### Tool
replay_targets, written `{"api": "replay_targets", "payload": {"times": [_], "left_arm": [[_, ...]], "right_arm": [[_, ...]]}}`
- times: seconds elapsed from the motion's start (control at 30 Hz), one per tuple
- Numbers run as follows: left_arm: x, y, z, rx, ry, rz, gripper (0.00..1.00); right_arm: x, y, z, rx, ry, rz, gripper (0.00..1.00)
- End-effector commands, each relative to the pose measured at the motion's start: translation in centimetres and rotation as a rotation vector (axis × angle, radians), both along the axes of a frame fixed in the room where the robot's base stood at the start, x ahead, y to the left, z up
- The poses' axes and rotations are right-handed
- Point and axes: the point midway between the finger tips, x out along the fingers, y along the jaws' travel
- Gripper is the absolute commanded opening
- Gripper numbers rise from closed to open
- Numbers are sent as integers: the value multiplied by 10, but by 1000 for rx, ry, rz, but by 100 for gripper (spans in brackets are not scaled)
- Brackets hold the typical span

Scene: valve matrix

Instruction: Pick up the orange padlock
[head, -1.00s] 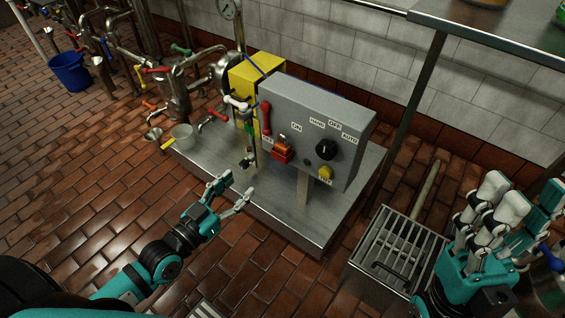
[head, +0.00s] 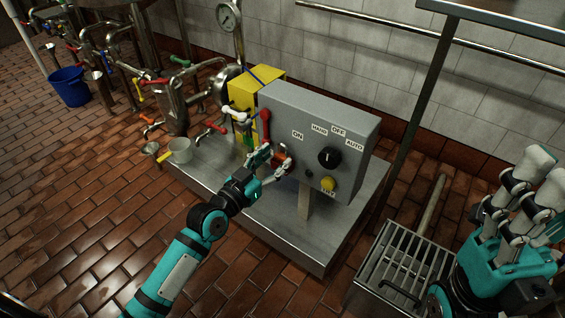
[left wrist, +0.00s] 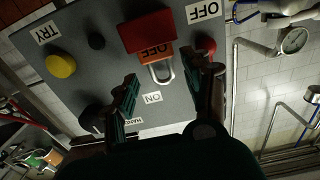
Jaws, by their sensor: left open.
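The orange padlock (left wrist: 155,54) shows in the left wrist view, with its silver shackle facing my gripper. It sits against the grey control panel (head: 318,130) beside a red block (left wrist: 150,29). In the head view, an orange-red patch by the panel's left side is mostly covered by my gripper, so padlock and block cannot be told apart there. My left gripper (head: 272,164) is open at the panel front. In the left wrist view its fingers (left wrist: 168,84) stand either side of the shackle, apart from it. My right gripper (head: 535,178) is off at the right, its opening unclear.
The panel carries a black knob (head: 330,157), a yellow button (head: 328,184) and a red lever (head: 265,122). A yellow box (head: 252,88) and pipes stand to its left. A metal grate (head: 400,262) lies at the right. The floor in front is clear.

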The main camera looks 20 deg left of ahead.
Motion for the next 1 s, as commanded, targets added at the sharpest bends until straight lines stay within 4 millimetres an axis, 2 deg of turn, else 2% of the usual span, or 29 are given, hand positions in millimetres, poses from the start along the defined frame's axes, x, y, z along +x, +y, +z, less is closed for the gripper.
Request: {"api": "replay_targets", "payload": {"times": [0.03, 0.2, 0.47, 0.83, 1.0], "left_arm": [[9, -2, -6, -4, -3, 1, 50], [26, -8, -3, -3, -1, 2, 50], [27, -9, -2, -1, 1, 1, 50], [27, -9, -2, -1, 1, 1, 2], [27, -9, -2, -1, 0, 1, 0]], "right_arm": [[-1, 0, -3, -1, -21, -1, 40], [0, 1, 4, -3, -41, -2, 40], [0, 1, 6, -4, -41, -2, 40], [0, 1, 5, -4, -40, -2, 40], [0, 1, 5, -4, -40, -2, 40]]}}
